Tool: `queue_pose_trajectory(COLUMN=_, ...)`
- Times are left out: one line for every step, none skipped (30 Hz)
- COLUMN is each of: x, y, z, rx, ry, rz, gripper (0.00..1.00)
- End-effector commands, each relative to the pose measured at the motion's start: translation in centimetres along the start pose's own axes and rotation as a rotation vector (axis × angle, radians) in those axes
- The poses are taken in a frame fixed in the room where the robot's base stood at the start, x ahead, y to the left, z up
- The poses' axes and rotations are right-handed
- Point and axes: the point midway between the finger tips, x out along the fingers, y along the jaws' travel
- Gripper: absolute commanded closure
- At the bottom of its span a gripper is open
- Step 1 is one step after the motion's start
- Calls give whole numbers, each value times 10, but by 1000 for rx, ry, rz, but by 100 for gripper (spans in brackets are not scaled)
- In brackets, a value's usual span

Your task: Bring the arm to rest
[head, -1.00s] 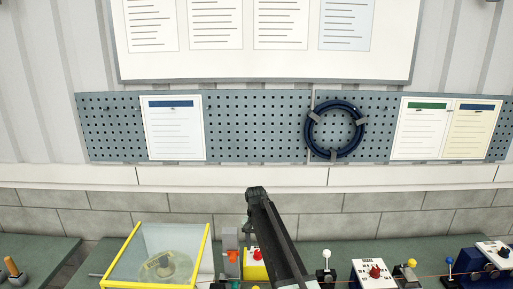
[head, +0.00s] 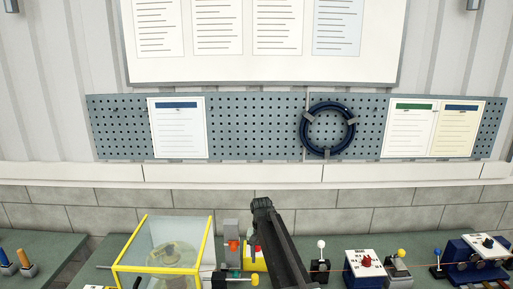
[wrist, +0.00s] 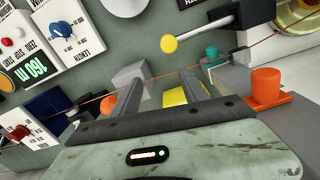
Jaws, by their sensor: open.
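My gripper (wrist: 160,86) is open in the wrist view, with its two dark fingers apart. A yellow block (wrist: 174,97) shows in the gap between the fingers; I cannot tell its distance, and the fingers are not closed on it. In the head view my dark arm rises in front of the bench, its elbow end high and the lower part running down out of the picture. The gripper itself cannot be made out there.
A thin orange line (wrist: 90,99) crosses behind the fingers. A yellow-tipped lever (wrist: 169,44) and an orange cylinder (wrist: 266,85) are close by. A yellow-framed clear box (head: 163,243) stands left of my arm, a white-topped red-knob unit (head: 366,262) to the right.

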Motion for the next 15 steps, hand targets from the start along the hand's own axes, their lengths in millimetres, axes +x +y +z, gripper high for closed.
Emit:
queue_pose_trajectory(x=0, y=9, z=10, rx=-3, ry=0, rz=-1, gripper=48)
queue_pose_trajectory(x=0, y=14, z=14, rx=-7, ry=0, rz=-1, gripper=48)
queue_pose_trajectory(x=0, y=20, z=20, rx=-10, ry=0, rz=-2, gripper=48)
queue_pose_trajectory(x=0, y=25, z=25, rx=-14, ry=-1, rz=-2, gripper=48)
queue_pose_trajectory(x=1, y=31, z=31, rx=-19, ry=-1, rz=-3, gripper=48)
queue_pose_trajectory(x=1, y=38, z=39, rx=-24, ry=-1, rz=-4, gripper=48)
queue_pose_trajectory(x=1, y=45, z=45, rx=-28, ry=-1, rz=-4, gripper=48)
queue_pose_trajectory(x=1, y=51, z=52, rx=-33, ry=-1, rz=-5, gripper=48)
queue_pose_trajectory(x=1, y=60, z=61, rx=-39, ry=-1, rz=-6, gripper=48)
queue_pose_trajectory(x=2, y=66, z=68, rx=-44, ry=-1, rz=-6, gripper=48)
queue_pose_trajectory(x=2, y=73, z=76, rx=-50, ry=0, rz=-7, gripper=48)
queue_pose_trajectory(x=2, y=83, z=86, rx=-56, ry=0, rz=-8, gripper=48)
queue_pose_trajectory(x=2, y=90, z=95, rx=-63, ry=0, rz=-9, gripper=48)
queue_pose_trajectory(x=2, y=98, z=104, rx=-68, ry=0, rz=-10, gripper=48)
queue_pose_trajectory(x=2, y=107, z=116, rx=-77, ry=0, rz=-11, gripper=48)
